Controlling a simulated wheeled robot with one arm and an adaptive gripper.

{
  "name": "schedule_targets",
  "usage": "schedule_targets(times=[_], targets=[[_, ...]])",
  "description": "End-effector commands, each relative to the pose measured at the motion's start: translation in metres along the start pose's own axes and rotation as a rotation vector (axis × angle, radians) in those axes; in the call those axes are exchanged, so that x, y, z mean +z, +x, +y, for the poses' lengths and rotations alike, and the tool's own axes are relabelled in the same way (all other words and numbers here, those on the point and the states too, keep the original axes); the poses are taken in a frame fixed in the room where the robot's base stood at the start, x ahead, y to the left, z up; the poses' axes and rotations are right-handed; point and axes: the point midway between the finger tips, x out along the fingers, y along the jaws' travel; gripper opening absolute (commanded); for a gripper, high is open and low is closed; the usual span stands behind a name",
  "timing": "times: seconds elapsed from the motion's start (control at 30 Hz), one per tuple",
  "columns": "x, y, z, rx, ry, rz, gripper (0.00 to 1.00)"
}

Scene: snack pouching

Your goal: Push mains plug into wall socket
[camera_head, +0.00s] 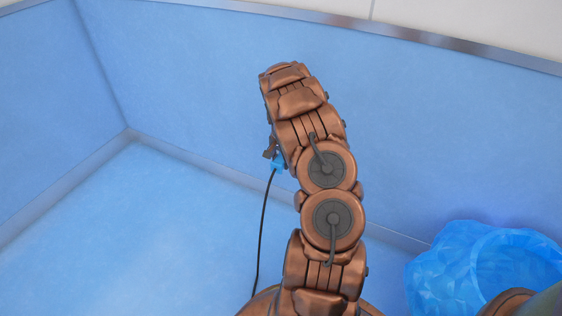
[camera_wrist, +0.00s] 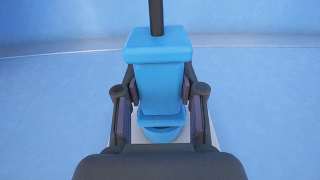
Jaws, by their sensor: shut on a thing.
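The blue plug (camera_wrist: 160,75) is in the middle of the wrist view, with its black cable running off the top edge. My gripper (camera_wrist: 160,92) is shut on it, one dark finger on each side. A pale plate (camera_wrist: 208,132), perhaps the wall socket, shows behind the plug's lower end. A round blue part (camera_wrist: 163,132) lies between plug and plate; the pins are hidden, so I cannot tell whether they are in the socket. In the head view the plug (camera_head: 277,163) shows beside my arm, its cable (camera_head: 262,225) hanging down. My gripper (camera_head: 270,150) is mostly hidden there by the arm.
Blue walls (camera_head: 430,140) with a metal top edge (camera_head: 420,35) enclose the area. A crumpled translucent blue container (camera_head: 450,270) stands at the lower right. The blue floor (camera_head: 130,230) on the left is clear except for the cable.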

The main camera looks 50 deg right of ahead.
Motion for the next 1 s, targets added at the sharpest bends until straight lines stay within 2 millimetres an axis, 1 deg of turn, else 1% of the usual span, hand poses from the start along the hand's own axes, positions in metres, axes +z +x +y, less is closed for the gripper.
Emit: schedule_targets(times=[0.47,0.5,0.77,0.8,1.0], targets=[[-0.0023,-0.0002,-0.0004,-0.001,0.000,0.000,0.02],[-0.0024,-0.0001,-0.0004,-0.001,0.000,0.000,0.39],[-0.0022,0.0000,-0.0002,0.000,0.000,0.000,0.67],[-0.0022,0.0000,-0.0002,0.000,0.000,0.000,0.68],[-0.0022,0.0002,-0.0001,0.000,0.000,-0.001,0.68]])
